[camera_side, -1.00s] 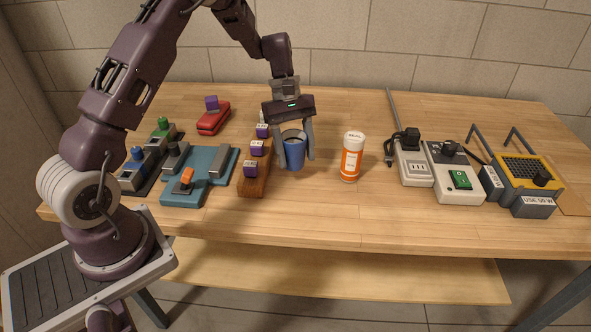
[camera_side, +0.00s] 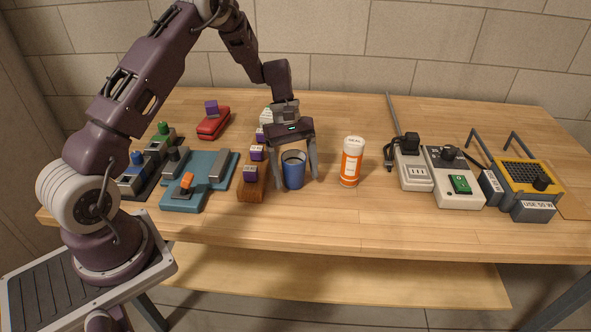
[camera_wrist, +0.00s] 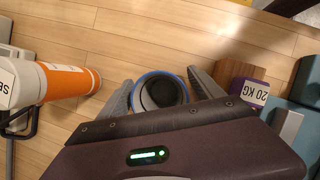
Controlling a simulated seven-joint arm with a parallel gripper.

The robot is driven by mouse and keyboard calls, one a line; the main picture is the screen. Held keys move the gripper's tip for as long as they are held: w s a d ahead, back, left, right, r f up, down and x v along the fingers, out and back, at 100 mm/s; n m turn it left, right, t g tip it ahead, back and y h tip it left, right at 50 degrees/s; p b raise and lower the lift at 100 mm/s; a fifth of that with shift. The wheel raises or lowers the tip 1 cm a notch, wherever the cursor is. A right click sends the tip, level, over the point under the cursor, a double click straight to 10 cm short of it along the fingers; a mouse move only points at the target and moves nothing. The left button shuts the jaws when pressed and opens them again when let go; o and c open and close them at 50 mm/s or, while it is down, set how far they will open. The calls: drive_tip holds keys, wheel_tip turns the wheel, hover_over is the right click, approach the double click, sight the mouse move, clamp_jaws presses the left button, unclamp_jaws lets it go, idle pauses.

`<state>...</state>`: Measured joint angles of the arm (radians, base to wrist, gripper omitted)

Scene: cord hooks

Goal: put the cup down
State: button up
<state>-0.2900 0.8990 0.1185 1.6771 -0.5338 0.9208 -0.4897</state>
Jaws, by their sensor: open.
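The blue cup (camera_side: 293,172) stands upright on the wooden table, between the wooden weight block and the orange bottle. In the wrist view its round rim (camera_wrist: 160,90) shows just past my gripper's body, with a dark inside. My gripper (camera_side: 295,180) is open, its two fingers pointing down on either side of the cup with a gap to it. In the wrist view the fingers (camera_wrist: 159,88) flank the cup. The cup's lower part is hidden in the wrist view.
The orange bottle with a white cap (camera_side: 352,162) stands right of the cup. A wooden block with purple weights (camera_side: 252,186) is close on its left. A teal device (camera_side: 200,178) lies farther left. A power strip (camera_side: 412,168) lies right. The table in front is clear.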

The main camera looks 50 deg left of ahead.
wheel_tip(320, 180, up, 17)
drive_tip(key=a+m, duration=0.2)
drive_tip(key=s+d+r+m+t+y, duration=0.2)
drive_tip(key=s+d+r+m, duration=0.2)
drive_tip(key=s+d+r, duration=0.35)
drive_tip(key=s+d+m+t+y, duration=0.2)
drive_tip(key=s+m+t, duration=0.3)
drive_tip(key=s, duration=1.4)
drive_tip(key=m, duration=0.3)
drive_tip(key=shift+m+y, duration=0.3)
